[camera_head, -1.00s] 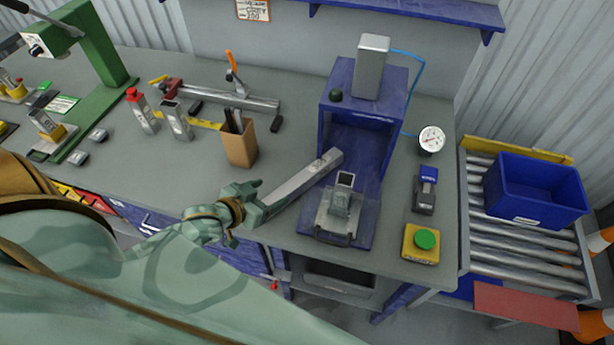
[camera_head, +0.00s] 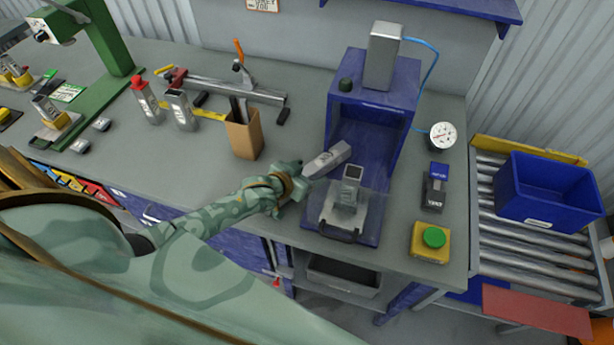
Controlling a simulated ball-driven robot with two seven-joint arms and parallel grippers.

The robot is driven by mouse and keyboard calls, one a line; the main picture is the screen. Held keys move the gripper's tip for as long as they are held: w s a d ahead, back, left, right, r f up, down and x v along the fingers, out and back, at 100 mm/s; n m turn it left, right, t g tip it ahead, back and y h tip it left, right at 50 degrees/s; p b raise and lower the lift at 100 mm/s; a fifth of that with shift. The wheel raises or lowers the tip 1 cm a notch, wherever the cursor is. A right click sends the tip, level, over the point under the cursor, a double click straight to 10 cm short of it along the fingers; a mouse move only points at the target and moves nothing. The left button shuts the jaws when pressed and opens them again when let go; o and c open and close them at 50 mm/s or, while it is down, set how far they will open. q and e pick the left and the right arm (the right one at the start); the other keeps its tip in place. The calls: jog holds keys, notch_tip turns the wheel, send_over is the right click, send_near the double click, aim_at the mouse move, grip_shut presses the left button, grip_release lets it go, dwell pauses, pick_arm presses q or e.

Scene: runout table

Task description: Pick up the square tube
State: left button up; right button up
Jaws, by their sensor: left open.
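A long grey square-sided tube (camera_head: 328,159) with a dark mark lies slanted at the left front of the blue press. Its near end is hidden behind my left gripper (camera_head: 295,178). The gripper is open and is over or around the near part of the tube; I cannot tell whether it touches. A short upright square piece (camera_head: 350,186) with a dark open top stands in a grey fixture (camera_head: 328,213) on the press base, just right of the tube. My right gripper is not in view.
The blue press (camera_head: 405,100) stands behind the tube. A cardboard holder (camera_head: 243,138) and two upright pieces, one red-topped (camera_head: 147,104) and one grey (camera_head: 180,110), stand left. A green button box (camera_head: 430,243), gauge (camera_head: 442,136) and blue crate (camera_head: 547,192) are right. The table's front left is clear.

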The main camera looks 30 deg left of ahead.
pick_arm(q)
jog(key=shift+s, duration=0.1)
jog(key=c, duration=1.3)
jog(key=shift+r, duration=0.1)
jog(key=shift+c, duration=0.8)
